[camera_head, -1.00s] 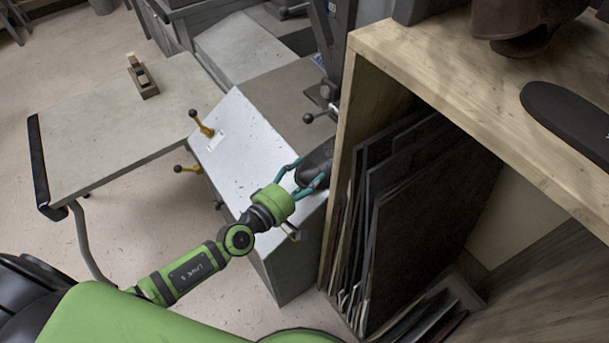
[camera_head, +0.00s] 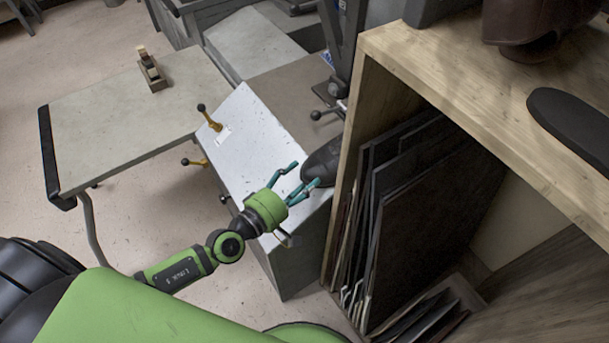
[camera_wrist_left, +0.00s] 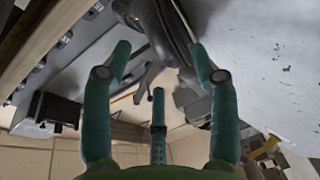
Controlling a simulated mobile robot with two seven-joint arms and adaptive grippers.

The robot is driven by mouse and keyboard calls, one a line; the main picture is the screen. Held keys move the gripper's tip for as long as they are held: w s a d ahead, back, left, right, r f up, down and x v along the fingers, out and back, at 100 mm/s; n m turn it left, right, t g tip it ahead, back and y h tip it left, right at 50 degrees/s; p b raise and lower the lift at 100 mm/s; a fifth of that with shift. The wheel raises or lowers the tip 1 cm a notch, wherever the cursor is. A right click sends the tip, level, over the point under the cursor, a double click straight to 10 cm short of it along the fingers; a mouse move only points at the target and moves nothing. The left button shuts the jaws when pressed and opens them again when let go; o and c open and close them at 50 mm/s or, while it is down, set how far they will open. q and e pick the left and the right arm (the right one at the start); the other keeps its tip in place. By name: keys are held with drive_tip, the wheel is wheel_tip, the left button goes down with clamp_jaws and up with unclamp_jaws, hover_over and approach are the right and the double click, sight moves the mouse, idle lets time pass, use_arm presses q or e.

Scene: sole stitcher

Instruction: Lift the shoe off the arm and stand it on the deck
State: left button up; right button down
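A dark grey shoe (camera_head: 322,164) is at the right edge of the machine's pale, speckled deck (camera_head: 247,150), next to the wooden cabinet. The cabinet's side panel hides part of it, and I cannot tell fully what it rests on. My left gripper (camera_head: 304,178) is open, its teal fingers spread just left of and below the shoe, without closing on it. In the left wrist view the shoe (camera_wrist_left: 168,30) shows ahead, beyond the spread fingers (camera_wrist_left: 160,75). The machine's dark upright column (camera_head: 343,45) stands behind. My right gripper is not in view.
The wooden cabinet (camera_head: 440,75) stands close on the right, with dark sheets (camera_head: 420,200) upright inside and a loose sole (camera_head: 575,120) on top. A ball-ended lever (camera_head: 208,117) sticks up at the deck's left edge. A grey table (camera_head: 130,125) stands left.

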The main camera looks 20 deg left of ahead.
use_arm(q)
drive_tip(key=shift+s+a+r, duration=0.15)
drive_tip(key=shift+s, duration=0.15)
drive_tip(key=shift+r, duration=0.1)
wheel_tip(320, 180, up, 7)
drive_tip(key=s+a+p, duration=0.1)
drive_tip(key=s+p, duration=0.1)
drive_tip(key=p, duration=0.5)
drive_tip(key=shift+s, duration=0.4)
drive_tip(key=o, duration=0.6)
